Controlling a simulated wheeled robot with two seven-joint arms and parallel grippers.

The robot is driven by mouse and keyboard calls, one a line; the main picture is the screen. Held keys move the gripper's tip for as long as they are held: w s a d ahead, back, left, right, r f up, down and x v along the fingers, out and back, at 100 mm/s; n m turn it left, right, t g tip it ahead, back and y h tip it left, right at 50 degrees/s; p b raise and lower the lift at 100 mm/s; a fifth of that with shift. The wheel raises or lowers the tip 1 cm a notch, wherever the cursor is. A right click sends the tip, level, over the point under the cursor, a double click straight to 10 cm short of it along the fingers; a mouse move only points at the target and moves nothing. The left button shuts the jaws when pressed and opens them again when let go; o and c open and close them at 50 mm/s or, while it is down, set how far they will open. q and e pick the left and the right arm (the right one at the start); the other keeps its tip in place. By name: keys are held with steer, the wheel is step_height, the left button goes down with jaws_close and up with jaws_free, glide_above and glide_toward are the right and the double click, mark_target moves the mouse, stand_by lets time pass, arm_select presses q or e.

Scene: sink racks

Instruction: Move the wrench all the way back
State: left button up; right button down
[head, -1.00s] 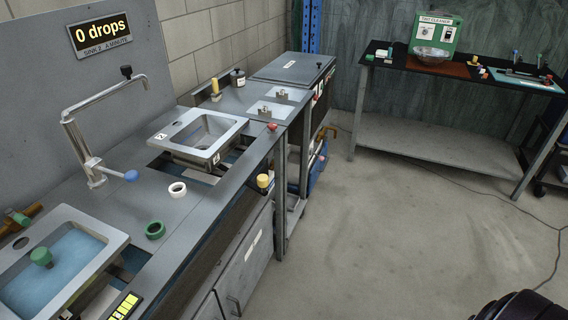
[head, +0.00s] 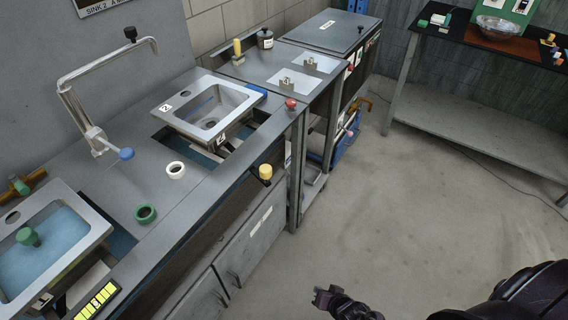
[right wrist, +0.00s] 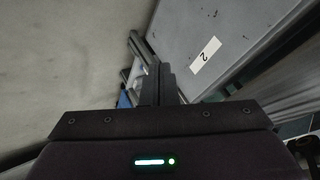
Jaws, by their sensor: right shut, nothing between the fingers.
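I cannot pick out a wrench for certain in either view. A brass-brown fitting with a green part (head: 20,187) sits at the left edge of the counter, cut off by the frame. The faucet (head: 85,110) with a blue-knobbed lever (head: 126,154) stands between the two sinks. My right gripper (head: 325,298) is low over the floor, right of the counter and apart from everything. In the right wrist view its fingers (right wrist: 160,84) are together and empty, in front of a grey cabinet door labelled 2 (right wrist: 205,55). My left gripper is out of view.
A water-filled sink (head: 100,226) is at the front left; a raised sink (head: 165,103) is farther back. A green ring (head: 146,207), a white ring (head: 183,170) and a yellow knob (head: 265,172) are along the counter.

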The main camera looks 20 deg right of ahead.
mark_target(266, 175)
steer(key=w+r+m+t+y+p, duration=0.1)
steer(key=w+r+m+t, duration=0.3)
steer(key=r, duration=0.8)
steer(key=w+r+m+t+y+p, duration=0.1)
steer(key=w+r+t+p, duration=0.1)
steer(key=w+r, duration=0.75)
steer(key=w+r+m+t+y+p, duration=0.1)
steer(key=w+r+m+t+y, duration=0.15)
steer(key=r, duration=1.25)
steer(key=d+p+x, duration=0.1)
steer(key=p+x, duration=0.1)
steer(key=x, duration=0.8)
steer(key=shift+m+h, duration=0.35)
steer(key=shift+h, duration=0.1)
steer(key=s+a+p, duration=0.1)
steer(key=s+a, duration=0.1)
steer(key=a, duration=0.1)
steer(key=shift+s+f+p, duration=0.15)
steer(key=shift+s+p, duration=0.15)
steer(key=shift+p, duration=0.1)
steer(key=shift+w, duration=0.1)
